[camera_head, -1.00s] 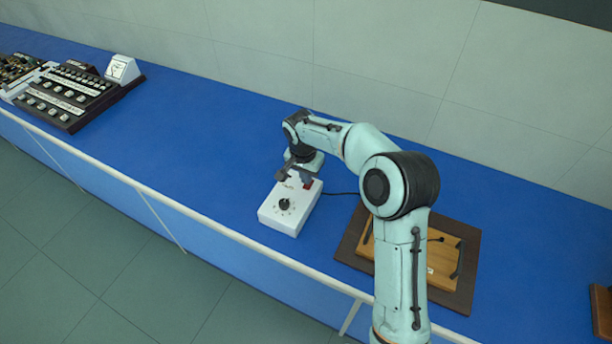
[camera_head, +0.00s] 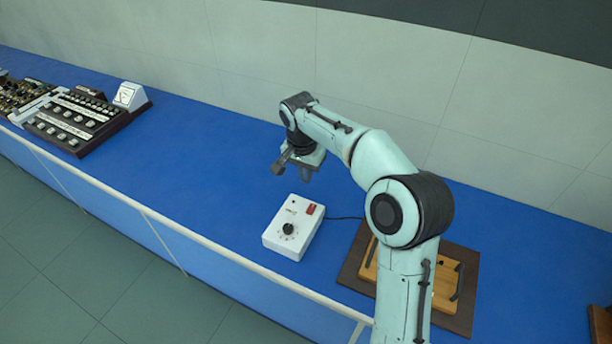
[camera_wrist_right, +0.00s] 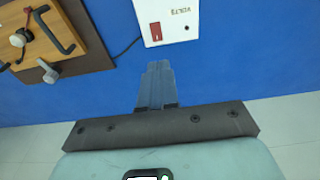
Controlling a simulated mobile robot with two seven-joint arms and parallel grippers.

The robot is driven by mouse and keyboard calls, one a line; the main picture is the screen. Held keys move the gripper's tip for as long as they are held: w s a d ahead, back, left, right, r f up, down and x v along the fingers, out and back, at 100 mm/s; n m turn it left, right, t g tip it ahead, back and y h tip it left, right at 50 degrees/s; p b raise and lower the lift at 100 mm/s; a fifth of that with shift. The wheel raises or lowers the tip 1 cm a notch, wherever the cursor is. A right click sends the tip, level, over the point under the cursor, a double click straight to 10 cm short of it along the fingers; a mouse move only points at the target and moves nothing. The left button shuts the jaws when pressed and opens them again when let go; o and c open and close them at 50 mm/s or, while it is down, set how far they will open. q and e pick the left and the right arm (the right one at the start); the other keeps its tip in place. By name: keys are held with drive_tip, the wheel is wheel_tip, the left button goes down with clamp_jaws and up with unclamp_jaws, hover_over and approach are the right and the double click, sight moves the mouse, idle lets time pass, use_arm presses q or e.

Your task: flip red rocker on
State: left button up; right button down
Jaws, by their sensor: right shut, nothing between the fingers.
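The red rocker (camera_head: 311,209) sits at the far corner of the top of a white box (camera_head: 283,241) with a black knob (camera_head: 288,229). In the right wrist view the rocker (camera_wrist_right: 155,31) shows on the white box (camera_wrist_right: 169,13) beside the word VOLTS. I cannot tell from these views which way the rocker is tipped. My right gripper (camera_head: 306,178) is above and behind the box, clear of it. Its fingers (camera_wrist_right: 156,66) are shut together with nothing between them, apart from the rocker in the wrist view. My left gripper is not in view.
A black cable (camera_head: 345,218) runs from the box to the right. A wooden board with handles (camera_head: 444,288) lies on a dark base to the right. A dark control panel (camera_head: 75,120) stands at the far left. The blue bench (camera_head: 200,160) between is clear.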

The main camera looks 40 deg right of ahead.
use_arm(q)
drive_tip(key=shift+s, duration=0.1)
use_arm(e)
drive_tip(key=shift+s, duration=0.1)
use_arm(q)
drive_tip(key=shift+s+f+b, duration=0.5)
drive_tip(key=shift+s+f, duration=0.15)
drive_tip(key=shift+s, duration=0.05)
use_arm(e)
drive_tip(key=shift+s+d+r, duration=0.1)
drive_tip(key=shift+s+d, duration=0.05)
drive_tip(key=shift+d, duration=0.35)
drive_tip(key=shift+s+d+r, duration=0.1)
drive_tip(key=shift+s+d, duration=0.05)
drive_tip(key=shift+d, duration=0.3)
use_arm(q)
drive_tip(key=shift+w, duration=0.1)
use_arm(e)
drive_tip(key=shift+w, duration=0.1)
approach(316, 205)
drive_tip(key=f, duration=0.3)
drive_tip(key=f+b, duration=0.1)
drive_tip(key=f, duration=0.1)
drive_tip(key=shift+w+d+f, duration=0.1)
drive_tip(key=shift+d+f, duration=0.2)
drive_tip(key=shift+w+d+f, duration=0.1)
drive_tip(key=shift+f, duration=0.45)
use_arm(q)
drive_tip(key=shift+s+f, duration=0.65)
